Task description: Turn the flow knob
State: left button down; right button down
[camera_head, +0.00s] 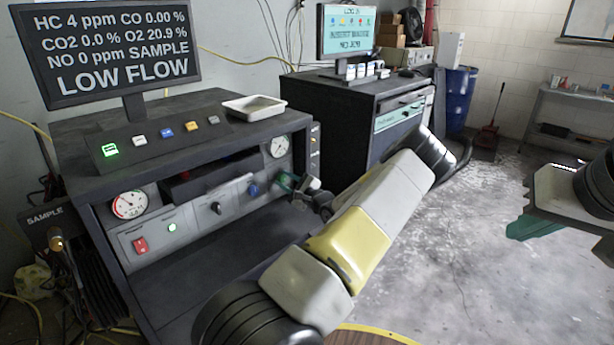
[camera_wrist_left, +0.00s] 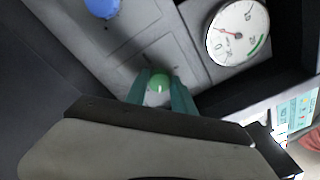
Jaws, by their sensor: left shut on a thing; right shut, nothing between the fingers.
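The dark analyser console has a light front panel with a black knob (camera_head: 216,208), a blue knob (camera_head: 254,190) and a green knob to their right. In the left wrist view the green knob (camera_wrist_left: 159,84), with a pale mark on its face, sits between the two teal fingers of my left gripper (camera_wrist_left: 160,92), which is shut on it. In the head view my left gripper (camera_head: 288,182) is at the panel's right end and largely hides that knob. The blue knob (camera_wrist_left: 102,8) is apart from the fingers. My right gripper (camera_head: 537,224) is shut and empty, far from the console.
A monitor (camera_head: 115,48) reads LOW FLOW. A round gauge (camera_head: 279,147) is above the green knob and another gauge (camera_head: 128,204) is at the panel's left. A white tray (camera_head: 254,107) and several coloured buttons are on top. A dark cabinet (camera_head: 340,125) stands right; grey floor is open beyond.

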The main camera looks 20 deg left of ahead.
pick_arm(q)
jog(key=m, duration=0.6)
jog(key=shift+w+g, duration=0.1)
jog(key=shift+g, duration=0.2)
jog(key=m, duration=0.6)
jog(key=shift+w+d+r+g, duration=0.1)
jog(key=shift+g, duration=0.2)
jog(key=c, duration=1.1)
grip_release()
jog(key=shift+o, duration=0.2)
jog(key=v, duration=0.7)
jog(key=shift+d, duration=0.35)
